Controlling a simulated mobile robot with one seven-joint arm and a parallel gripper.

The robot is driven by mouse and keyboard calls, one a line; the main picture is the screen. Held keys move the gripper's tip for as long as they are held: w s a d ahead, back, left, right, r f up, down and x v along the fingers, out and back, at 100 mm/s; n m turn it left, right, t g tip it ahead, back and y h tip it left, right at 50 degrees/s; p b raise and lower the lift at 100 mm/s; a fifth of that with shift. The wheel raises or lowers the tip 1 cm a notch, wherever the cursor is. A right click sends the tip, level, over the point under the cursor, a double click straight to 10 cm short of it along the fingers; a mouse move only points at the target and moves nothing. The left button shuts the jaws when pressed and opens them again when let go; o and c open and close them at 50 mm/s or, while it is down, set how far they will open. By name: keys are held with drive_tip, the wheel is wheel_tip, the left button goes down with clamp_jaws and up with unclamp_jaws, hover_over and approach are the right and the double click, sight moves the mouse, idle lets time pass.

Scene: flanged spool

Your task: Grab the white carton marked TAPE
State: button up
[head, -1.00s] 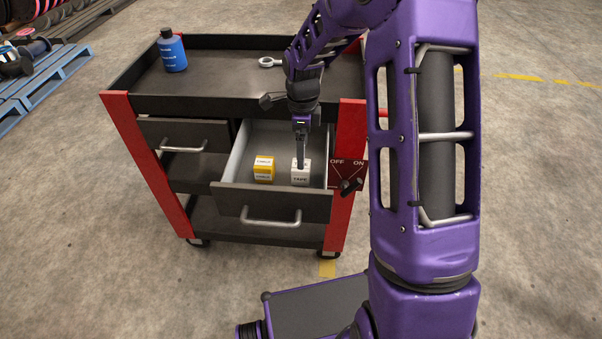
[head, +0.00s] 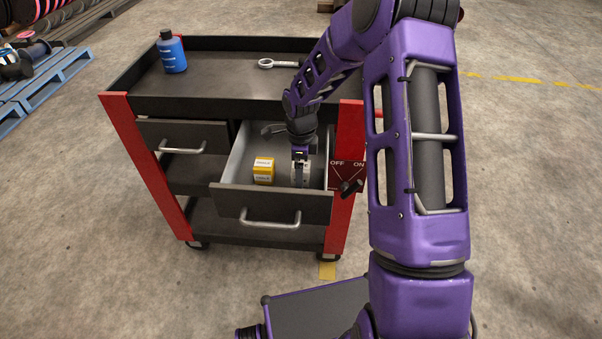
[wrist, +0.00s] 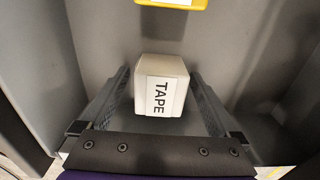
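The white carton marked TAPE (wrist: 160,85) stands in the open drawer (head: 272,203), in its right part. In the wrist view its label faces me and it sits between my two fingers. My gripper (wrist: 161,82) is open around it, one finger on each side, with narrow gaps that look clear of the carton. In the head view my gripper (head: 300,178) reaches down into the drawer and hides most of the white carton.
A yellow carton (head: 264,170) stands to the left in the same drawer; its edge shows at the top of the wrist view (wrist: 170,3). The drawer walls are close on the right.

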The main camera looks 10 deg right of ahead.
clamp_jaws()
drive_tip(key=shift+r, duration=0.1)
idle(0.3)
